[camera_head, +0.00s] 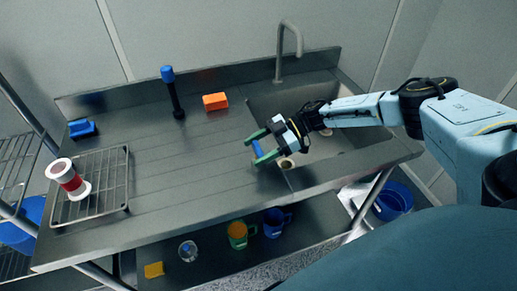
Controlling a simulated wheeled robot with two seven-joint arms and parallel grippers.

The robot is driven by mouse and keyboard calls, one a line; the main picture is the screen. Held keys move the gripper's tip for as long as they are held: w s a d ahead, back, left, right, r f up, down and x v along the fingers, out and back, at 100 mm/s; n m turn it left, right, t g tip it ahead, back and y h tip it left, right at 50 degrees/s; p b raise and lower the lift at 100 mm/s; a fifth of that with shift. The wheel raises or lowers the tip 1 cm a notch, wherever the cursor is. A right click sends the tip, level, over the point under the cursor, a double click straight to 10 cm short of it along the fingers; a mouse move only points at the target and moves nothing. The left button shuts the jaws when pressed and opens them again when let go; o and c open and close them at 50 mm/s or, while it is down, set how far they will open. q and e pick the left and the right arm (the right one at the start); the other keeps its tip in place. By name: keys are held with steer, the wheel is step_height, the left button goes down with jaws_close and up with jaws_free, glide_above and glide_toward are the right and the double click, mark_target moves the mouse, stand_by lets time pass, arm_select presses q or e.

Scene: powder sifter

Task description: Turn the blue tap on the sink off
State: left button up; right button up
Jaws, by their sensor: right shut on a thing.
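My right gripper (262,147) reaches in from the right over the sink (325,146), with its green fingers at the sink's left edge. It is shut on a small blue piece (258,148). The fingers partly cover this piece, and I cannot tell for certain whether it is the blue tap's handle. A grey curved spout (280,62) stands behind the sink. My left gripper is not in view.
On the counter (165,160) stand a black upright thing with a blue top (168,75), an orange block (215,101), a blue item (82,128) and a wire rack (112,180) with a red-and-white spool-like thing (68,179). Mugs sit on the lower shelf. The counter's middle is clear.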

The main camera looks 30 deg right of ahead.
steer(key=o, duration=1)
steer(key=b+v, duration=0.1)
steer(key=v, duration=1.2)
steer(key=shift+d+b, duration=0.25)
steer(key=shift+b, duration=0.1)
